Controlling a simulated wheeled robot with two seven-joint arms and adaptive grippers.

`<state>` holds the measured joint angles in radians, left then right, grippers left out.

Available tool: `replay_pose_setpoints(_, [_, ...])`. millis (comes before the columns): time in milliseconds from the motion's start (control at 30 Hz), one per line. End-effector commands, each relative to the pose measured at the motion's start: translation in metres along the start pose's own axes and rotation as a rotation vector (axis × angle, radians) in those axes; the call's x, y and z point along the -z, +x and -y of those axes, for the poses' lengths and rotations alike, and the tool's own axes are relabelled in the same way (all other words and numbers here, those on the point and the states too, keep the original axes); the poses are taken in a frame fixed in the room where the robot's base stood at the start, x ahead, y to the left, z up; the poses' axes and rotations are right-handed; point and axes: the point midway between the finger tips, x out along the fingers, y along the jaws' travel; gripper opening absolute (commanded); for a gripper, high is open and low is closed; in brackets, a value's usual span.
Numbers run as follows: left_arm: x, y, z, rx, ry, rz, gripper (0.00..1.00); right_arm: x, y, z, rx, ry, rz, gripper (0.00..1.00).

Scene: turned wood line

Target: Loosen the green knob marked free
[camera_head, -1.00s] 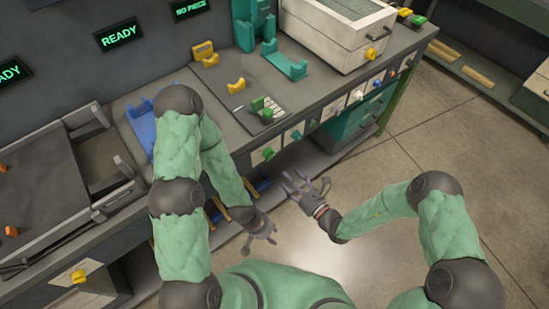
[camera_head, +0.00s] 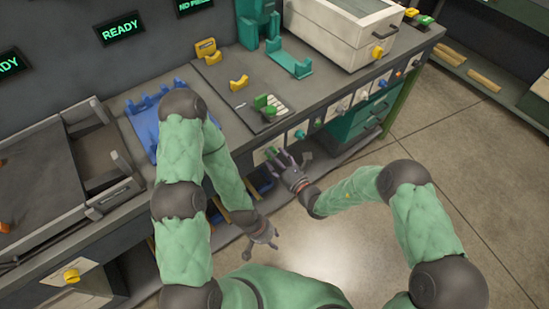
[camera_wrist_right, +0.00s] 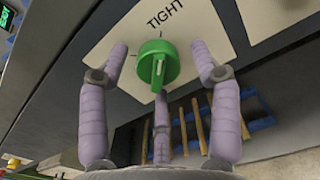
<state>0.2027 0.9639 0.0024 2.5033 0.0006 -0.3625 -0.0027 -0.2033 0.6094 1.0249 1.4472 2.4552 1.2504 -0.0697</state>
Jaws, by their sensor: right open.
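The green knob (camera_wrist_right: 157,64) sits on a pale plate (camera_wrist_right: 110,38) on the bench front in the right wrist view. The word TIGHT is readable on the plate; a "free" mark is not visible. The knob's raised grip bar points toward the bottom of the picture. My right gripper (camera_wrist_right: 158,72) is open, its three purple fingers spread around the knob with visible gaps. In the head view the knob (camera_head: 271,152) shows just beyond the right gripper (camera_head: 286,161). My left gripper (camera_head: 262,242) hangs low before the bench, fingers spread and empty.
More knobs on plates (camera_head: 298,135) run along the bench front to the right. A blue rack (camera_head: 143,115), yellow and teal holders, and a white box (camera_head: 345,30) stand on the bench. A green-lit READY sign (camera_head: 120,29) hangs behind. The floor at right is clear.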

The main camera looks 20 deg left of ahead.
Motion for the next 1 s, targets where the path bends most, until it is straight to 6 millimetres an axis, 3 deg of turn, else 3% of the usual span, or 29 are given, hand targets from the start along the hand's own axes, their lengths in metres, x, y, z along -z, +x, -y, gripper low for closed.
replay_pose_setpoints(267, [0.0000,-0.0001,0.0000,0.000,0.000,0.000,0.40,-0.0002,0.0007,0.0001,0.000,0.001,0.000,0.61])
replay_pose_setpoints(400, [0.0001,0.0000,0.0000,0.000,0.000,0.000,0.40,-0.0001,0.0006,0.0001,0.000,0.001,0.000,0.21])
replay_pose_setpoints(467, [0.0001,0.0000,0.0000,0.000,0.000,0.000,0.40,0.0002,0.0005,0.0002,0.001,0.001,-0.001,0.09])
replay_pose_setpoints(1000, [0.0000,-0.0017,-0.0006,0.000,0.000,0.000,0.40,0.0029,-0.0006,0.0001,0.002,-0.038,-0.007,0.08])
